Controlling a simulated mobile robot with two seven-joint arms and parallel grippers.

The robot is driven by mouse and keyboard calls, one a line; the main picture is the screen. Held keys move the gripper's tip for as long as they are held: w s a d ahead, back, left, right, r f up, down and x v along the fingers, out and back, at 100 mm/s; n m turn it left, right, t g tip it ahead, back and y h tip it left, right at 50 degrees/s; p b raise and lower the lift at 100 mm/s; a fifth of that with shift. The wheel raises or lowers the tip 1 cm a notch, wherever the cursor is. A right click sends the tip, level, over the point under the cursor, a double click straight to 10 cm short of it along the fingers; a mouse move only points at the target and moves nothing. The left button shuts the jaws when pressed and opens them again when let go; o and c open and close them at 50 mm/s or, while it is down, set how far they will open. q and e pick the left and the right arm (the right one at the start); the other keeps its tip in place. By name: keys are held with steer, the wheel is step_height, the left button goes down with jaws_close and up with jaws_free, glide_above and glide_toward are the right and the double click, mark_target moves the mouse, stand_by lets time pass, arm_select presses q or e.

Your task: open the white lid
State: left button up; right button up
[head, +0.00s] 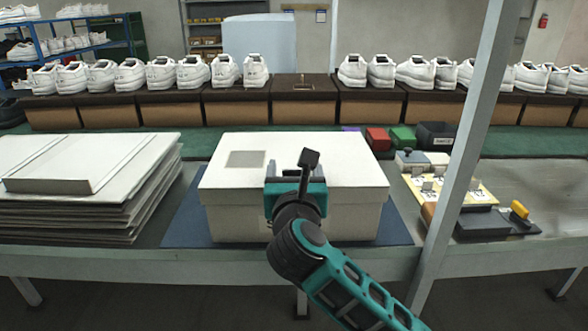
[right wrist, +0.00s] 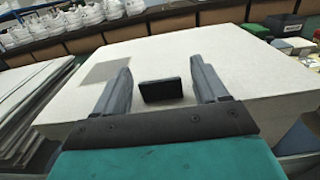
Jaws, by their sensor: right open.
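The white lid (head: 342,160) lies shut on a white box (head: 354,222) in the middle of the bench, with a grey square label (head: 245,159) on its top left. The lid also shows in the right wrist view (right wrist: 235,75). My right gripper (right wrist: 160,78) is open at the box's front edge, fingers pointing toward the lid. A small dark block (right wrist: 160,90) shows between the fingers; I cannot tell what it belongs to. Whether the fingers touch the lid is unclear. My arm hides part of the box's front. My left gripper is not in view.
The box stands on a blue mat (head: 185,222). Flat white cardboard (head: 90,175) is stacked at left. At right are a tray with small parts (head: 450,185) and a slanted grey post (head: 470,150). White shoes on brown boxes (head: 240,105) line the back.

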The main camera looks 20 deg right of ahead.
steer(key=shift+x, duration=1)
jaws_close()
